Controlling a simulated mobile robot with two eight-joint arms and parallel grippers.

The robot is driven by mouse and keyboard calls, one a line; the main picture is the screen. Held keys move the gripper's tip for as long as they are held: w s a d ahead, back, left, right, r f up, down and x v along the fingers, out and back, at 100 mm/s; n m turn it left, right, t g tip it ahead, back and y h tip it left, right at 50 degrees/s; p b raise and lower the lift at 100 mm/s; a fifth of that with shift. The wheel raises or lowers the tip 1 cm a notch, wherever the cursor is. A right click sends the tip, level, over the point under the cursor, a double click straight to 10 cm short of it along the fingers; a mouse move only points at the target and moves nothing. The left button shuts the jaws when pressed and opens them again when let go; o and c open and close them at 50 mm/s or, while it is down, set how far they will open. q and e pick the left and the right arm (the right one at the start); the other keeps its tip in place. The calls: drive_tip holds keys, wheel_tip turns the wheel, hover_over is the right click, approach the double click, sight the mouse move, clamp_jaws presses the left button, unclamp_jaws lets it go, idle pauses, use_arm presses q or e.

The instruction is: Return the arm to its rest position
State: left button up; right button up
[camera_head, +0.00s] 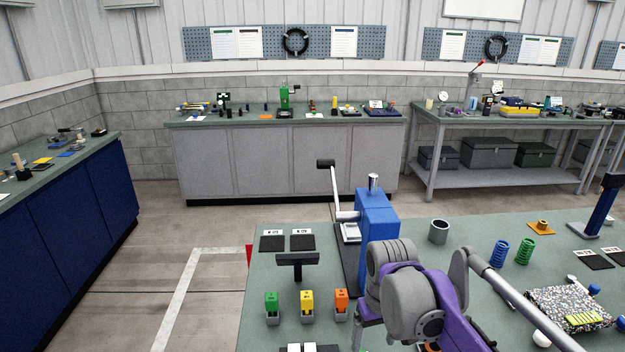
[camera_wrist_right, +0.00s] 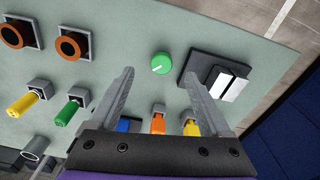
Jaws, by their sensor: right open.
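My right arm (camera_head: 410,295), grey and purple, reaches over the green-topped bench at the bottom of the head view. It covers part of the bench there. My right gripper (camera_wrist_right: 159,76) shows in the right wrist view with its two grey fingers wide apart and nothing between the tips. Beyond the fingers lie a green round knob (camera_wrist_right: 161,63) and the bench top. In the head view the fingers are mostly hidden or cut off at the bottom edge. My left gripper is in neither view.
A blue press (camera_head: 376,225) with a lever stands on the bench (camera_head: 460,268) close behind my arm. Left of it are green (camera_head: 271,302), yellow (camera_head: 307,300) and orange (camera_head: 341,299) pieces in grey holders. A grey cup (camera_head: 438,232) and blue (camera_head: 500,252) and green (camera_head: 525,250) spools stand right.

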drive_tip(key=s+d+f+m+t, duration=0.1)
drive_tip(key=s+d+f+t, duration=0.1)
drive_tip(key=s+f, duration=0.3)
drive_tip(key=s+d+f+m+t, duration=0.1)
drive_tip(key=s+f, duration=0.4)
drive_tip(key=s, duration=0.8)
drive_tip(key=shift+d+f+t, duration=0.35)
drive_tip(key=shift+d+t, duration=0.1)
drive_tip(key=shift+t, duration=0.35)
